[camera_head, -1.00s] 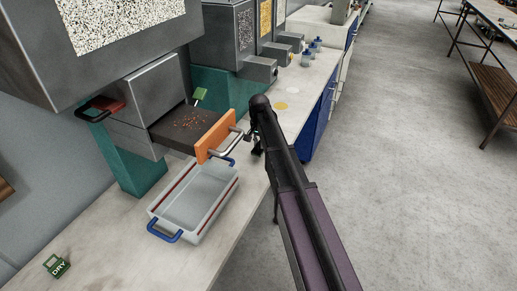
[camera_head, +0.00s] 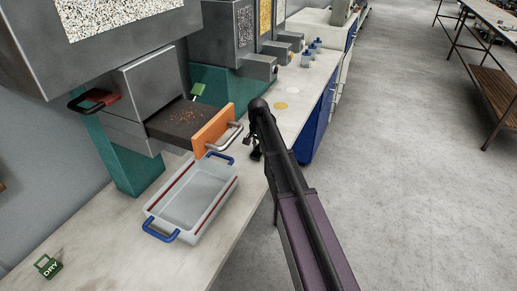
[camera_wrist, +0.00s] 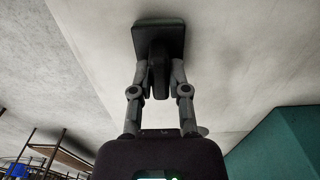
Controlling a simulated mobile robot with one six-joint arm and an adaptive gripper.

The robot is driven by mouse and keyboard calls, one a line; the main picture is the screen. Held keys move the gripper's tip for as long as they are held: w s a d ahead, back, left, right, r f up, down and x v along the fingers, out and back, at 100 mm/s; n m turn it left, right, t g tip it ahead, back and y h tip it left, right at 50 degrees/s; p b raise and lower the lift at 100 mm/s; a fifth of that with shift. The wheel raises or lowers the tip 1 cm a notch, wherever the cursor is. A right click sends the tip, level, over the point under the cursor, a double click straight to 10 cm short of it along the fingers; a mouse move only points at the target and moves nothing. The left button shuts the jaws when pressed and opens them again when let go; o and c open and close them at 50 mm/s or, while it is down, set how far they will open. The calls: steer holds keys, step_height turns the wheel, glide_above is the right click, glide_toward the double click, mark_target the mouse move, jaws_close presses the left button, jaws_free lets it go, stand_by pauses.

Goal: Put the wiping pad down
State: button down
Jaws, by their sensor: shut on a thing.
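The wiping pad (camera_wrist: 158,35) is dark, with a squarish plate and an upright grip. It shows at the top of the wrist view, over the pale counter surface. My gripper (camera_wrist: 158,75) is shut on its grip, one finger on each side. A soft shadow lies around the pad; I cannot tell whether it touches the counter. In the head view my gripper (camera_head: 255,152) is small and dark, mostly hidden behind my arm, by the counter's right edge. The pad cannot be made out there.
An open drawer with an orange front (camera_head: 213,132) holds scattered reddish grains. A clear tray with blue handles (camera_head: 200,222) stands below it. A green DRY block (camera_head: 49,267) sits at the front left. Bare counter (camera_head: 110,240) lies between them.

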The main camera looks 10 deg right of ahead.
mark_target(258, 146)
steer(key=shift+f, duration=0.15)
steer(key=c, duration=0.6)
jaws_free()
step_height(258, 146, up, 12)
steer(key=p, duration=1.2)
stand_by(0.5)
